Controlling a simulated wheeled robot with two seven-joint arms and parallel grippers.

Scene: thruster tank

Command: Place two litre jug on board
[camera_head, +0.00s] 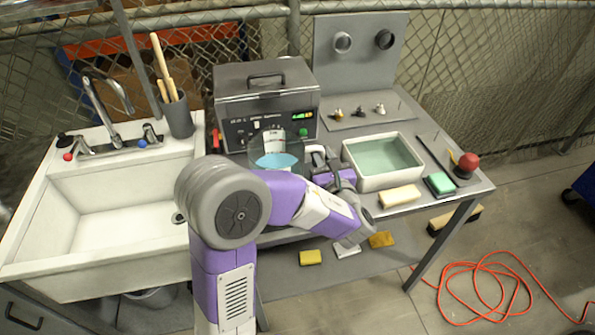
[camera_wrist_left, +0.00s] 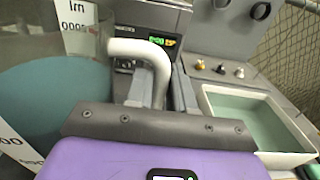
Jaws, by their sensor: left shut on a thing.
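The two litre jug (camera_head: 273,147) is clear with white labels and holds blue-green liquid. It is upright in front of the grey machine; I cannot tell whether its base touches the bench. My left gripper (camera_head: 318,158) is at the jug's right side, shut on its handle. In the left wrist view the white handle (camera_wrist_left: 140,48) rises between the fingers, and the jug body (camera_wrist_left: 50,100) fills the left. A flat grey board (camera_head: 366,116) with small fittings lies behind the tub; I cannot tell if it is the task's board. My right gripper is out of view.
The grey machine (camera_head: 266,98) stands close behind the jug. A white tub (camera_head: 383,182) of greenish liquid is to the right, with a sponge (camera_head: 400,196) and green-topped block (camera_head: 440,184) in front. The sink (camera_head: 110,215) is left. A red-topped object (camera_head: 468,163) stands near the right edge.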

